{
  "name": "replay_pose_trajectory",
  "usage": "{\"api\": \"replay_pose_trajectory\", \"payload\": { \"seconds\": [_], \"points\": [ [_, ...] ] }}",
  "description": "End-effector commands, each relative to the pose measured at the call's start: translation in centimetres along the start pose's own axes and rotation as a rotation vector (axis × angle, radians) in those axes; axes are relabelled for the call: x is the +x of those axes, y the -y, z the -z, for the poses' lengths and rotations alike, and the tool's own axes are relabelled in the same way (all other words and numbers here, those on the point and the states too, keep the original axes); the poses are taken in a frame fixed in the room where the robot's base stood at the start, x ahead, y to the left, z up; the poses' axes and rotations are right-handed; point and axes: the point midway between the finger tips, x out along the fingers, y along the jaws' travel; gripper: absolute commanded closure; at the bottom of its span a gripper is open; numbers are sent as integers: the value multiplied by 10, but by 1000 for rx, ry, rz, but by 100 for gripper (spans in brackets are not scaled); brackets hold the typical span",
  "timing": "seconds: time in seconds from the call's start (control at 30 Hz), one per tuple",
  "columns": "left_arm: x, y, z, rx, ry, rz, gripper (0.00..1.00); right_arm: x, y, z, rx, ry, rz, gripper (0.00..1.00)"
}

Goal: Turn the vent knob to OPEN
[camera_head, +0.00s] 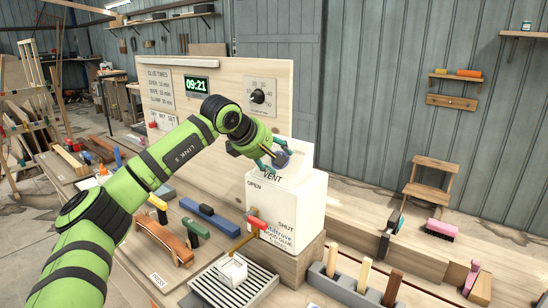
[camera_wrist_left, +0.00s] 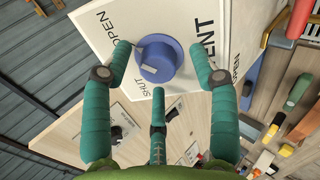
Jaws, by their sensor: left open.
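The blue vent knob (camera_wrist_left: 160,60) sits on a white plate (camera_wrist_left: 105,18) with OPEN and SHUT lettering beside it. I cannot tell clearly which label the knob points at. In the head view the knob (camera_head: 283,159) is partly hidden by my fingers. My left gripper (camera_wrist_left: 159,60) is open, with one teal finger on each side of the knob and a third below it; contact is unclear. It also shows in the head view (camera_head: 275,160). My right gripper is not in view.
The plate stands on a white glue box (camera_head: 305,205) with its own OPEN and SHUT lettering and a red-handled tap (camera_head: 254,223). A white cup (camera_head: 232,268) stands on a grate below. A wooden panel (camera_head: 222,75) with a clock and dial rises behind my arm.

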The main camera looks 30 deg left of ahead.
Motion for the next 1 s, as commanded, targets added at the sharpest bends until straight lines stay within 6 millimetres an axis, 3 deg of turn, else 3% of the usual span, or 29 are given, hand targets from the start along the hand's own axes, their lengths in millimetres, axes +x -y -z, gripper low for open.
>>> {"api": "replay_pose_trajectory", "payload": {
  "seconds": [0.5, 0.7, 1.0],
  "points": [
    [-97, 0, 2, -1, -2, -1, 40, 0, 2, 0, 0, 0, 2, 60],
    [-113, 1, 1, -1, -1, 2, 40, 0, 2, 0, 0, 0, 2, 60],
    [-115, 1, 2, -1, -1, 2, 40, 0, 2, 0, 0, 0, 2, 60]
  ]
}}
